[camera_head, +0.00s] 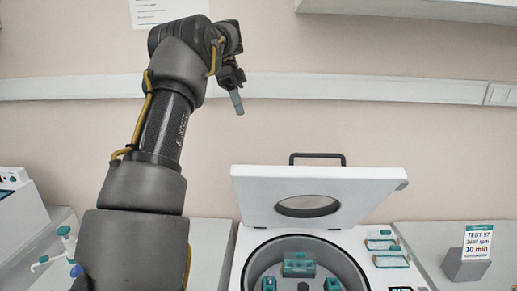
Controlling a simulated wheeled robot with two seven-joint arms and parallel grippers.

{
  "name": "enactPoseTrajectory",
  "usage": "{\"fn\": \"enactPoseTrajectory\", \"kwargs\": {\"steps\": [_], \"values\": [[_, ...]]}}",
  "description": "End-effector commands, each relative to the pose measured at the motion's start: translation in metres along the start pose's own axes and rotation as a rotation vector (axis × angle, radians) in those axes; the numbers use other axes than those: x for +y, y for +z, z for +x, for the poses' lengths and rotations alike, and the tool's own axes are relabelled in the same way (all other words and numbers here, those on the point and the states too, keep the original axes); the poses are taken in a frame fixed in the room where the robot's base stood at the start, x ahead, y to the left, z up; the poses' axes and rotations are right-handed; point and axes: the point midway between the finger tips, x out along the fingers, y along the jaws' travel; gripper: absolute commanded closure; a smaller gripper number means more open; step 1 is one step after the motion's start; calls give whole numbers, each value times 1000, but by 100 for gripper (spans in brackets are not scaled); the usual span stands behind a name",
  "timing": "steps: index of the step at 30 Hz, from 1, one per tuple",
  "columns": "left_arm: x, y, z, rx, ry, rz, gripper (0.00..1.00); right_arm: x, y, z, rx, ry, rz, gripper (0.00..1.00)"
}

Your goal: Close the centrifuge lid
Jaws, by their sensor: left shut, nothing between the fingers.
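The centrifuge (238,256) stands on the bench at the bottom centre, its round bowl open to view. Its white lid (262,190) is raised and tilted back behind the bowl, with a round window (307,206) and a dark handle (318,156) at its upper edge. Teal holders (299,264) sit inside the bowl. My left gripper (238,103) is shut and empty, pointing down in the air above and to the left of the lid, apart from it. My right gripper is not in view.
Pipettes on a stand (66,243) and a white device (20,215) are at the left. A wall rail (380,90) runs behind.

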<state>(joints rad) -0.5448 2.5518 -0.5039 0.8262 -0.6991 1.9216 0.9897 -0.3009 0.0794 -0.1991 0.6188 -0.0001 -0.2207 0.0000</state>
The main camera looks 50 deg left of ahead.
Motion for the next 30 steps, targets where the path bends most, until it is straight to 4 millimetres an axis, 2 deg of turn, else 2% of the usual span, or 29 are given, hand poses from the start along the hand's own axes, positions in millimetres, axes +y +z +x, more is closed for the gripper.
{"fn": "enactPoseTrajectory", "kwargs": {"steps": [5,8,16,21,25,30], "values": [[-6,-8,11,-5,6,2,100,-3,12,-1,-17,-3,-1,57],[-6,-9,23,-4,9,3,100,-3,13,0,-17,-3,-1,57],[-5,-6,78,0,11,3,100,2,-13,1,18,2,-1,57],[-2,-6,108,-1,9,5,100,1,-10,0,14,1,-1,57],[10,-3,120,-1,7,7,100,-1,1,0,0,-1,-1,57],[18,1,129,-3,8,1,100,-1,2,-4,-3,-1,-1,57]]}}
